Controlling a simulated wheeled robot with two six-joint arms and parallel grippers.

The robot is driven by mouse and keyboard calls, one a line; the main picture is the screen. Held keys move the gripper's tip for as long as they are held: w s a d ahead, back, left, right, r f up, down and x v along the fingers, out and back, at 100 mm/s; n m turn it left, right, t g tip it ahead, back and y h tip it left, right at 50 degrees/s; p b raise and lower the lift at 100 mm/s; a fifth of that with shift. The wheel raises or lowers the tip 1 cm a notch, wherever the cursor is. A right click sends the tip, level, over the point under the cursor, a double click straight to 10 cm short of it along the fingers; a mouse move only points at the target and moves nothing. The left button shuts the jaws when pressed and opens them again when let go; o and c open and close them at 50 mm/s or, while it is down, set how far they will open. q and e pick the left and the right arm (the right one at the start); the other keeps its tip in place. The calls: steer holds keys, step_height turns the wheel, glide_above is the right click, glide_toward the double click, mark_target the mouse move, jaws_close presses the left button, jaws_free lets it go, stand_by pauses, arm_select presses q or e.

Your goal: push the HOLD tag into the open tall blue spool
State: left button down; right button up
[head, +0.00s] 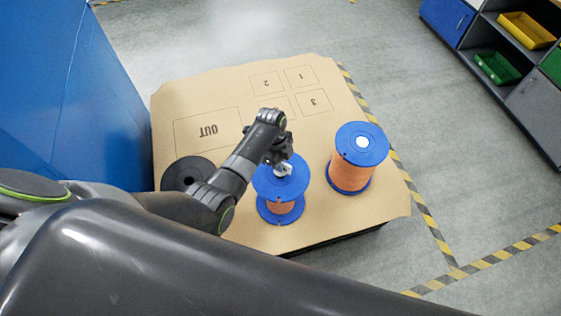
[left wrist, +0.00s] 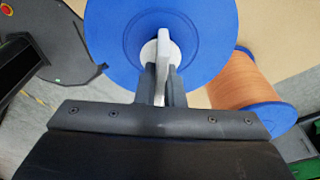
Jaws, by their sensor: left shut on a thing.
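A blue spool (head: 283,213) with orange winding stands upright near the front of the tan table sheet. My left gripper (head: 283,162) is directly above its top flange, fingers pointing down. The left wrist view shows this gripper (left wrist: 162,85) shut on a thin pale grey-white piece, which I take to be the HOLD tag (left wrist: 163,50). The tag stands over the pale centre of the blue flange (left wrist: 115,45). Its lower end is hidden, so I cannot tell how deep it sits. No lettering is readable. My right gripper is not in view.
Another blue spool (head: 350,177) with orange winding and a white centre stands to the right. A black spool (head: 187,172) is at the left, partly behind my arm. Printed OUT and numbered boxes mark the sheet (head: 225,90). A blue cabinet wall (head: 75,80) borders the left.

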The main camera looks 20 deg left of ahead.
arm_select(q)
steer(key=shift+p, duration=0.45)
stand_by(1.0)
steer(key=shift+f, duration=0.15)
steer(key=shift+f+b, duration=0.85)
steer(key=shift+f, duration=0.15)
steer(key=shift+s+f, duration=0.1)
stand_by(0.4)
steer(key=c, duration=1.5)
jaws_free()
steer(key=shift+o, duration=0.2)
